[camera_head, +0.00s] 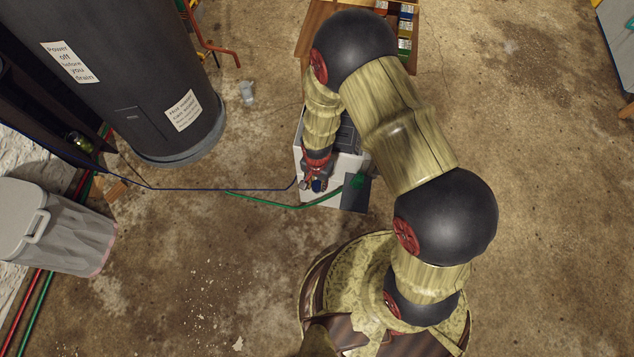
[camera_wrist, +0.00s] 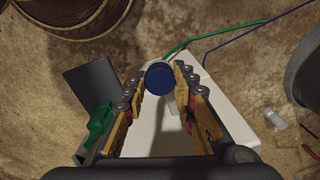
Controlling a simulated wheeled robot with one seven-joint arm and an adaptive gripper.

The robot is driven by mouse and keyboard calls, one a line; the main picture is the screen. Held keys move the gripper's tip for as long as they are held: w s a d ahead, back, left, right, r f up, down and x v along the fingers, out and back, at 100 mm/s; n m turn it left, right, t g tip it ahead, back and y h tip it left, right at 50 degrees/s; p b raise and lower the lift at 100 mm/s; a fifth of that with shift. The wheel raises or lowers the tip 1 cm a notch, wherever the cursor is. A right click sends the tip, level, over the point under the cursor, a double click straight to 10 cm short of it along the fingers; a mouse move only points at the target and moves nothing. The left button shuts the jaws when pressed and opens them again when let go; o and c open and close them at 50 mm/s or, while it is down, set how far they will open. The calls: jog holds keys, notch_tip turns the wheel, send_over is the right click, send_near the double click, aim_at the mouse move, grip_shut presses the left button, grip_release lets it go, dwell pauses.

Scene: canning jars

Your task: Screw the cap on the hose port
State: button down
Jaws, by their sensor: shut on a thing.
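A round blue cap (camera_wrist: 159,74) sits between my fingertips in the wrist view, its flat face toward the camera. My gripper (camera_wrist: 160,80) is shut on it. In the head view my gripper (camera_head: 317,184) is low at the front-left side of a white unit (camera_head: 350,160), and a small blue spot shows at its tip. I cannot see whether the cap touches a port.
A green hose (camera_head: 285,206) and a dark blue hose (camera_head: 220,188) run along the floor to the unit. A green fitting (camera_wrist: 99,121) is at the unit's side. Open floor lies right.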

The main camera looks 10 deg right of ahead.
aim_at(317, 184)
jog(key=c, duration=1.5)
grip_release()
jog(key=shift+o, duration=0.6)
jog(key=shift+r, duration=0.1)
notch_tip(317, 184, up, 12)
